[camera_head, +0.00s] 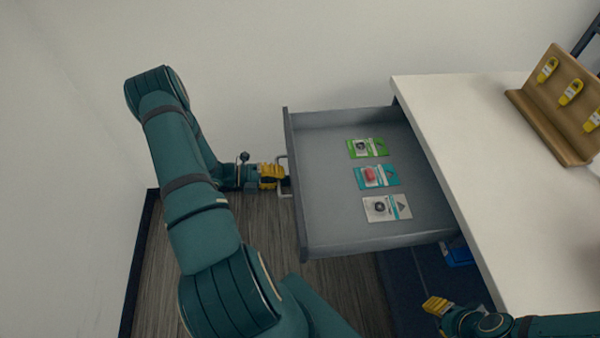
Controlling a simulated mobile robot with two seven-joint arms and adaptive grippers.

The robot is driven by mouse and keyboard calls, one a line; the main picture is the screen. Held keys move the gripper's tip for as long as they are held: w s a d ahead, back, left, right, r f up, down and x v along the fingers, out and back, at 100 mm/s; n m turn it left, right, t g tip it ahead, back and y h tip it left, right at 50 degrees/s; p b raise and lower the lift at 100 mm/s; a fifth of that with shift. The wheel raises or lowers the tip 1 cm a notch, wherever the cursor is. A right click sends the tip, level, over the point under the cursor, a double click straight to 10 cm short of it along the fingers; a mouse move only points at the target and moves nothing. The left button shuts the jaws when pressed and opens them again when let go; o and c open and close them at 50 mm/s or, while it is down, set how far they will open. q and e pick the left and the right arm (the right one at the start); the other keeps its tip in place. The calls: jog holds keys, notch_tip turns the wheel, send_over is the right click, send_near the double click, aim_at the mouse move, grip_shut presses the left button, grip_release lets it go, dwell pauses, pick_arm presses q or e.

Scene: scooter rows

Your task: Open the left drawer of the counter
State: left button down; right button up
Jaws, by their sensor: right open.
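The counter (440,110) has a white top and stands on the right. Its grey drawer (330,240) is pulled far out to the left, with the inside in plain view. A light metal handle (284,194) sits on the drawer's front panel. My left gripper (283,178) is at this handle, its yellow fingers around the bar and seemingly closed on it. My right gripper (436,306) is open and empty at the bottom, below the drawer and beside the counter's edge.
Three flat packets, green (367,148), teal (376,177) and white (387,208), lie in the drawer. A wooden rack (545,125) with yellow tags stands on the counter. A blue item (458,256) is under the counter. A white wall is behind.

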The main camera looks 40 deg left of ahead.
pick_arm(q)
jog(key=shift+f+v, duration=0.2)
jog(key=shift+v, duration=0.65)
jog(key=shift+f+v, duration=0.15)
jog(key=shift+v, duration=0.7)
jog(key=c, duration=1)
grip_release()
jog(key=v, duration=1.2)
jog(key=shift+a, duration=0.1)
